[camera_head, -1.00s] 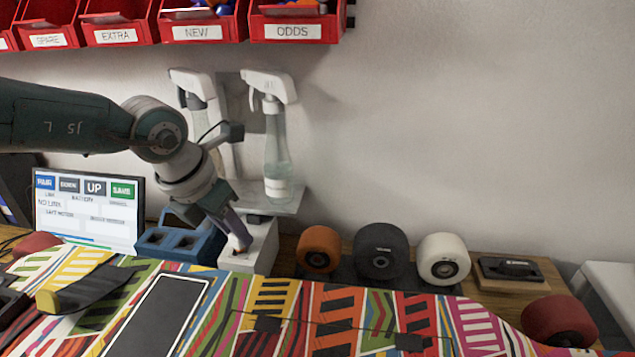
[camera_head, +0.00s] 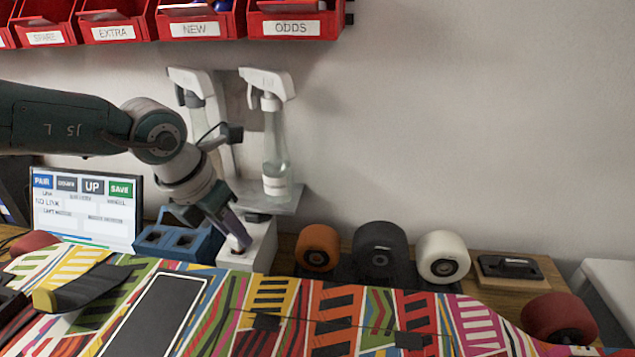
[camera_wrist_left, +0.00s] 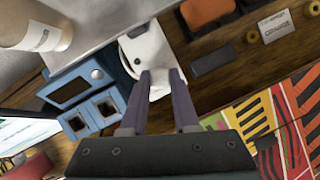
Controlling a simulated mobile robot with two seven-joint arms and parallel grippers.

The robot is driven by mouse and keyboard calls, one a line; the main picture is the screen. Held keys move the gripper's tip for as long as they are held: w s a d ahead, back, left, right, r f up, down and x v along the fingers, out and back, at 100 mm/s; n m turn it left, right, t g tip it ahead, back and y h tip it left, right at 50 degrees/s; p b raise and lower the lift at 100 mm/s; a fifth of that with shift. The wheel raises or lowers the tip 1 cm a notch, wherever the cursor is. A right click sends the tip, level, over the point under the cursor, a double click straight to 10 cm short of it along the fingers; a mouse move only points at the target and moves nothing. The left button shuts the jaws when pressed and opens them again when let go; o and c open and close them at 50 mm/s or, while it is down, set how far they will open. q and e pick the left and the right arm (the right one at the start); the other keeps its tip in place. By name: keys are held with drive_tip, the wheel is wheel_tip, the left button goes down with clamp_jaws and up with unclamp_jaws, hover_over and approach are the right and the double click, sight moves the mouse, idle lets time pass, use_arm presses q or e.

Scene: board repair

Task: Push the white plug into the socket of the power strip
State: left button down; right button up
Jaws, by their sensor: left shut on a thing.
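My left gripper (camera_head: 238,240) points down at the white box-shaped power strip (camera_head: 262,248), beside the blue unit. In the left wrist view its fingers (camera_wrist_left: 160,78) are close together on a small white piece, which I take to be the white plug (camera_wrist_left: 159,88). The white body of the power strip (camera_wrist_left: 148,45) lies just beyond the fingertips. The fingers hide the socket and the plug's far end, so I cannot tell how deep the plug sits. My right gripper is not in view.
A blue unit (camera_head: 160,243) with square openings stands left of the strip. Two spray bottles (camera_head: 276,150) stand behind it on a shelf. Several wheels (camera_head: 380,250) line the bench to the right. A patterned board (camera_head: 270,320) fills the front.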

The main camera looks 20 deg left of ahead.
use_arm(q)
drive_tip(key=shift+f, duration=0.4)
drive_tip(key=shift+c, duration=1.5)
unclamp_jaws()
drive_tip(key=shift+r, duration=0.1)
drive_tip(key=shift+r, duration=0.1)
drive_tip(key=shift+r+p, duration=4.4)
drive_tip(key=shift+r, duration=0.05)
drive_tip(key=shift+f, duration=0.1)
